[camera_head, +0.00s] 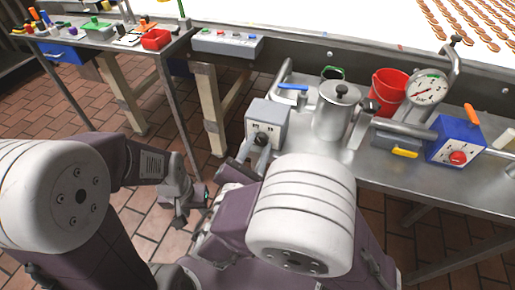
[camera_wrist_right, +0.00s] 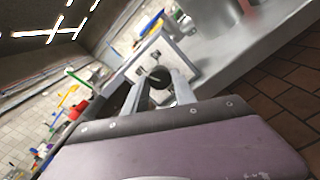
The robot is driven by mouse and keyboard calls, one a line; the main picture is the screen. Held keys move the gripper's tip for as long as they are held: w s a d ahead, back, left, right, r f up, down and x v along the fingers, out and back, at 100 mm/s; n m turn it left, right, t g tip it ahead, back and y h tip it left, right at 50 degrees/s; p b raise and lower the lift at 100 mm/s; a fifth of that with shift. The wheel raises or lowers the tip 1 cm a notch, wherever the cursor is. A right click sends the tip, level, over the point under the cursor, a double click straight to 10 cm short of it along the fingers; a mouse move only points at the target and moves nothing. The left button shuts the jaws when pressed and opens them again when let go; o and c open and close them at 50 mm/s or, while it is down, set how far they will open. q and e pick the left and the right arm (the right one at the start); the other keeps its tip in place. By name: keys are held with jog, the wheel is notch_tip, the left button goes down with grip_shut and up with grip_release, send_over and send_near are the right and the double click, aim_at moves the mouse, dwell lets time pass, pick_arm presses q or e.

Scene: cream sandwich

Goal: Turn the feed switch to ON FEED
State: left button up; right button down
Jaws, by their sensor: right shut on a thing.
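The feed switch is a light grey box (camera_head: 268,118) at the near left corner of the steel bench, with a dark knob on its front face. It also shows in the right wrist view (camera_wrist_right: 180,52), tilted. My right gripper (camera_head: 258,152) is at the front of this box. In the right wrist view its two fingers close on the dark round knob (camera_wrist_right: 160,77). The fingers and arm partly hide the knob, and the face labels are too small to read. My left gripper (camera_head: 184,208) hangs over the floor to the left, apart from the switch; its finger opening is unclear.
On the steel bench (camera_head: 345,160) are a metal pot (camera_head: 338,112), a red bucket (camera_head: 388,90), a dial gauge (camera_head: 429,88), a blue-handled valve (camera_head: 293,87) and a blue box with a red knob (camera_head: 457,138). A side table (camera_head: 100,42) stands at left.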

jog(key=m+b, duration=0.2)
jog(key=m, duration=0.1)
jog(key=m+b, duration=0.1)
jog(key=shift+f+m+b, duration=0.25)
jog(key=shift+m+b, duration=0.05)
jog(key=m+b, duration=0.5)
jog(key=shift+r+m+b, duration=0.25)
jog(key=shift+m+b, duration=1.05)
jog(key=shift+b, duration=0.2)
jog(key=c, duration=1)
grip_release()
